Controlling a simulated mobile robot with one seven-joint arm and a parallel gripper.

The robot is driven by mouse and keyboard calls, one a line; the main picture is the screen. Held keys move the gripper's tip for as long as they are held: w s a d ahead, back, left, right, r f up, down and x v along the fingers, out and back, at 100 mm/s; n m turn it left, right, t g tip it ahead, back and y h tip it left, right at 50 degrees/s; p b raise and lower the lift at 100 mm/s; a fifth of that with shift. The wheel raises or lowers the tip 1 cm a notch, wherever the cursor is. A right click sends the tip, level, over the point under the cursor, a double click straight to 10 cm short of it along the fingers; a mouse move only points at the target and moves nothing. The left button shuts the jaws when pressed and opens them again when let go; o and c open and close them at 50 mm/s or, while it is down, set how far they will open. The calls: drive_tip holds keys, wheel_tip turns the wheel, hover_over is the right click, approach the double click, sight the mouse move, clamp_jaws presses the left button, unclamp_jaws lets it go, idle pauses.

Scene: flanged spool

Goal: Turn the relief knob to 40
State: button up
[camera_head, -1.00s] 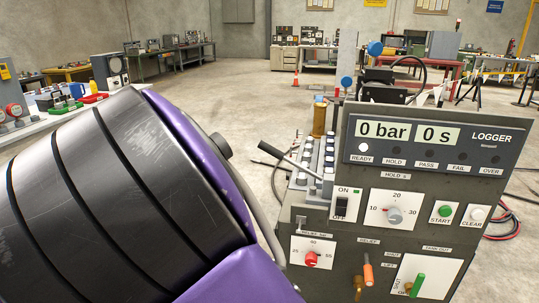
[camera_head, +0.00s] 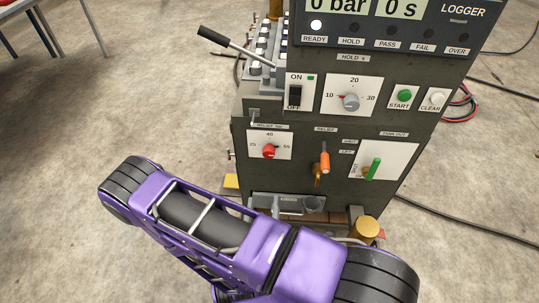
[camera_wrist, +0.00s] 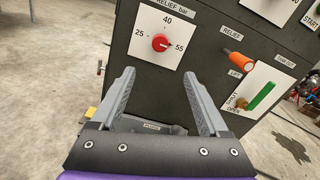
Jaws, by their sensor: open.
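The red relief knob (camera_head: 269,151) sits on a white plate marked 25, 40 and 55, at the lower left of the dark panel. In the wrist view the knob (camera_wrist: 160,43) is at upper centre, and its pale mark appears to point right, toward 55. My gripper (camera_wrist: 157,76) is open and empty. Its two grey fingers are spread wide below the plate in that view, with the knob beyond and between the tips, not touched. In the head view my purple arm crosses in front of the panel's base, and the fingers are hard to make out there.
An orange-handled relief lever (camera_head: 325,158) and a green handle (camera_head: 374,168) stick out to the right of the knob. Above are a grey hold dial (camera_head: 351,102) and a black switch (camera_head: 295,96). Cables lie on the floor at right.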

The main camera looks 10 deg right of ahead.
sight(269, 156)
drive_tip(key=x, duration=1.7)
drive_tip(key=shift+w, duration=0.1)
clamp_jaws()
